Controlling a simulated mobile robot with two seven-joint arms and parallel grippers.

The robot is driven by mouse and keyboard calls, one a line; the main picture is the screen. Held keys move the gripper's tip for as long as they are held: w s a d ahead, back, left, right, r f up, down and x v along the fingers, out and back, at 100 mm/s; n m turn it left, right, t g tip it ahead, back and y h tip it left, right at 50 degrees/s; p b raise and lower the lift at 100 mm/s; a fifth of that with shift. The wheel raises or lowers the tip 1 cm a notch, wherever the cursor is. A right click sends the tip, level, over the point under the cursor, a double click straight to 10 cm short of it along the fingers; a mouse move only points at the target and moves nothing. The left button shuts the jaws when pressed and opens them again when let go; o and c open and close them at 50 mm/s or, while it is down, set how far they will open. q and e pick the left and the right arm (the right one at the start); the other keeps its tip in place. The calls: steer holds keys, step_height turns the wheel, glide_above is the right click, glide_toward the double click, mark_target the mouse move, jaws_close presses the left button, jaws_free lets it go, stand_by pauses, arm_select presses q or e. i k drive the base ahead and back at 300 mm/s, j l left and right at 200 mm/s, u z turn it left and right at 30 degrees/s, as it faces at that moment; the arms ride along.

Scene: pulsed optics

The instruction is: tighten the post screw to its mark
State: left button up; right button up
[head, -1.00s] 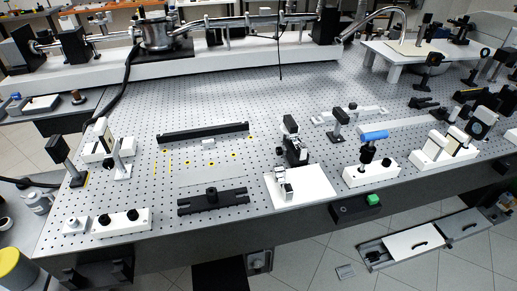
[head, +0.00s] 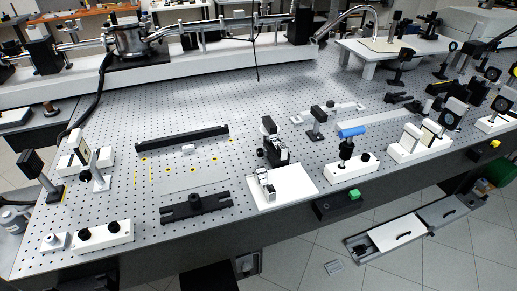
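Neither of my grippers is in view. A blue-handled tool (head: 352,132) stands upright in a white block (head: 352,170) near the table's front edge, right of centre. Another dark-topped post (head: 317,120) stands behind, on a slotted white base. The post screw and its mark are too small to make out in this view.
The perforated table (head: 250,100) is clear in its middle. A black rail (head: 180,139), a black bar with a knob (head: 196,207) and a white block with black knobs (head: 103,237) lie at left. White optic mounts (head: 420,143) stand at right.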

mark_target(260, 151)
steer(key=z, duration=1.2)
steer(key=k+z, duration=0.15)
steer(key=z, duration=0.25)
steer(key=k+l, duration=0.1)
steer(key=k, duration=0.25)
steer(key=k+l, duration=0.1)
steer(key=k, duration=0.3)
